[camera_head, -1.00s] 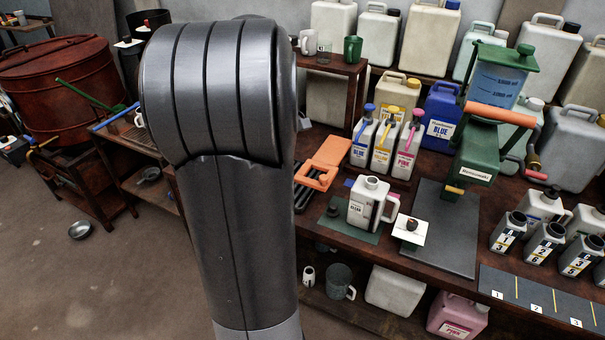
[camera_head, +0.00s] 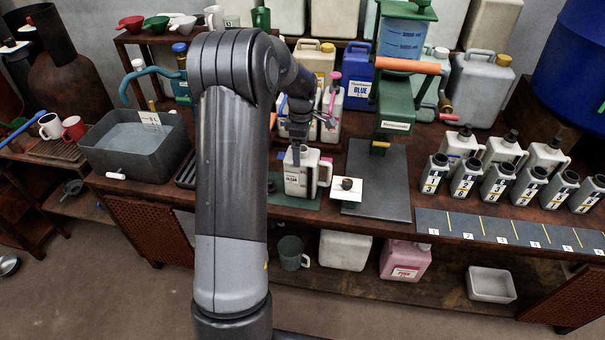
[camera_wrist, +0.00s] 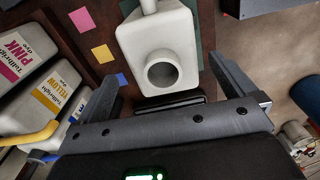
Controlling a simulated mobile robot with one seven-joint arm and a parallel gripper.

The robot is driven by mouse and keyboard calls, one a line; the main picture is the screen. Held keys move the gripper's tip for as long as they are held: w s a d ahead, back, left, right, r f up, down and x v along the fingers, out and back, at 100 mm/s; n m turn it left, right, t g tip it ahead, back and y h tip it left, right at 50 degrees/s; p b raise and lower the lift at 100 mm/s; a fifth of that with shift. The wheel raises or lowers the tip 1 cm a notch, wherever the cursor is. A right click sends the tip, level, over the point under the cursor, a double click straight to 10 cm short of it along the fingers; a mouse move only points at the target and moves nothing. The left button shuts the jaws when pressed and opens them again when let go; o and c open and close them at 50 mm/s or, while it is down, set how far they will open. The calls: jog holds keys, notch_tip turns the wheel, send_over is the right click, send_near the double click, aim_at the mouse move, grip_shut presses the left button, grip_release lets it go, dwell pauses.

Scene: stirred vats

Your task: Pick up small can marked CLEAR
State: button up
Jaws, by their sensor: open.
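The small white can marked CLEAR (camera_head: 298,181) stands upright on a dark green mat (camera_head: 272,200) on the bench, its handle to the right. In the wrist view the can (camera_wrist: 158,35) shows from above, its round open mouth facing the camera. My gripper (camera_head: 297,145) is just above the can in the head view and partly hides its top. In the wrist view my gripper (camera_wrist: 162,78) is open, one finger on each side of the can's mouth, with nothing held. Whether the fingers reach down beside the can's body is unclear.
A white card with a dark knob (camera_head: 348,189) sits close right of the can. A green press (camera_head: 394,110) stands behind it. Dye jugs marked PINK (camera_wrist: 15,58) and YELLOW (camera_wrist: 52,98) are near the gripper. Numbered bottles (camera_head: 497,183) stand at right; a grey basin (camera_head: 135,160) is left.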

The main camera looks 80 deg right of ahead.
aim_at(303, 160)
jog(key=f, duration=0.5)
jog(key=shift+s+a+f, duration=0.15)
jog(key=shift+s+f, duration=0.05)
jog(key=shift+f, duration=0.1)
jog(key=shift+c, duration=0.2)
jog(key=c, duration=1.3)
